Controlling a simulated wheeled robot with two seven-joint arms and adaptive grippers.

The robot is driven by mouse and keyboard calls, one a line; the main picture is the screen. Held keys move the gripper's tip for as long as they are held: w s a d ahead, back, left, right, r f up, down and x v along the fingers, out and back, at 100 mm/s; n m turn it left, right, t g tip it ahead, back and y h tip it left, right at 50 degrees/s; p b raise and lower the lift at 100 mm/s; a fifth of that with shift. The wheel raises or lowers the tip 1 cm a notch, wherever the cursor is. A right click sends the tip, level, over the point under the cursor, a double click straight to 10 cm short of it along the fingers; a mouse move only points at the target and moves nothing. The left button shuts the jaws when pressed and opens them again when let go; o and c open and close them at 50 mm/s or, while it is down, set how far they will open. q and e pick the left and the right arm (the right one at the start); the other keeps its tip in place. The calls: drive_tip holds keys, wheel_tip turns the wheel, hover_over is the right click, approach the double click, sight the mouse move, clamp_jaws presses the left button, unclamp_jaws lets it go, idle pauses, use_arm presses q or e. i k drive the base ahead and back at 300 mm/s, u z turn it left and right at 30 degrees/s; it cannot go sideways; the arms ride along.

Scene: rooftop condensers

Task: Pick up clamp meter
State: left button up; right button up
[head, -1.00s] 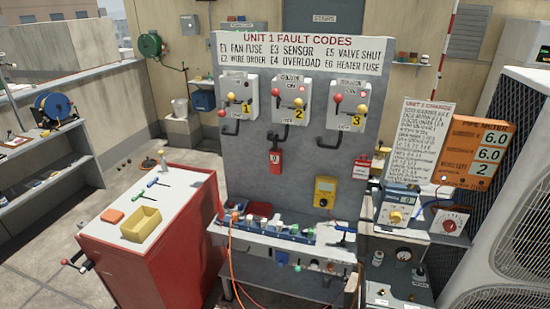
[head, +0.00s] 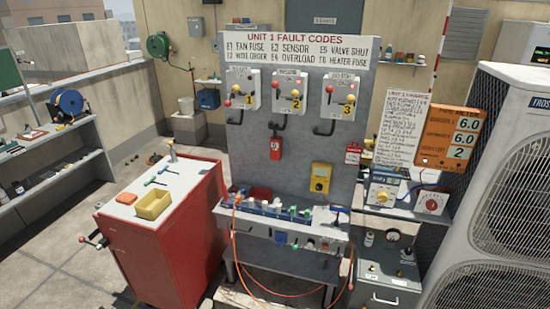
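Neither of my grippers shows in the head view, and nothing is seen touching the meter.
The shelf (head: 330,232) below the panel carries several small parts, with orange cables hanging down. A red cabinet (head: 185,235) with a yellow bin (head: 153,204) stands left. A white condenser unit (head: 500,190) stands right. Open floor lies at far left.

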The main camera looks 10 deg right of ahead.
sight(276, 142)
drive_tip(key=u, duration=0.7)
drive_tip(key=i, duration=0.35)
drive_tip(key=u, duration=0.55)
drive_tip(key=i, duration=1.55)
drive_tip(key=z, duration=0.95)
drive_tip(key=i, duration=0.65)
drive_tip(key=z, duration=0.6)
